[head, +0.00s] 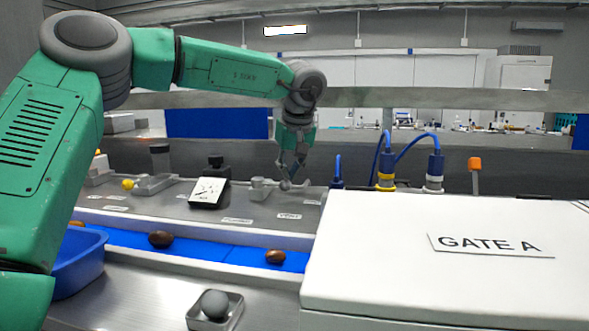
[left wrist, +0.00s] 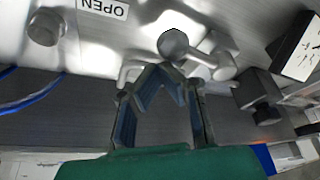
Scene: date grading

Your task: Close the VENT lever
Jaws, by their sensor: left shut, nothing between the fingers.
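The VENT lever (head: 259,187) is a metal hub with an arm ending in a ball knob, on the grey panel behind the VENT label (head: 289,216). In the left wrist view its ball knob (left wrist: 172,42) and hub (left wrist: 222,66) show, the arm reaching from the hub toward the side of the OPEN label (left wrist: 103,8). My left gripper (head: 291,179) is shut and empty, pointing down at the knob end. In the left wrist view its fingertips (left wrist: 164,67) are beside the knob; I cannot tell whether they touch. My right gripper is not in view.
A white GATE A box (head: 450,280) fills the right front. Brown dates (head: 161,239) lie on the blue belt (head: 205,250) in front of the panel. Blue cables (head: 405,148) rise at the right. A blue bin (head: 80,263) is left.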

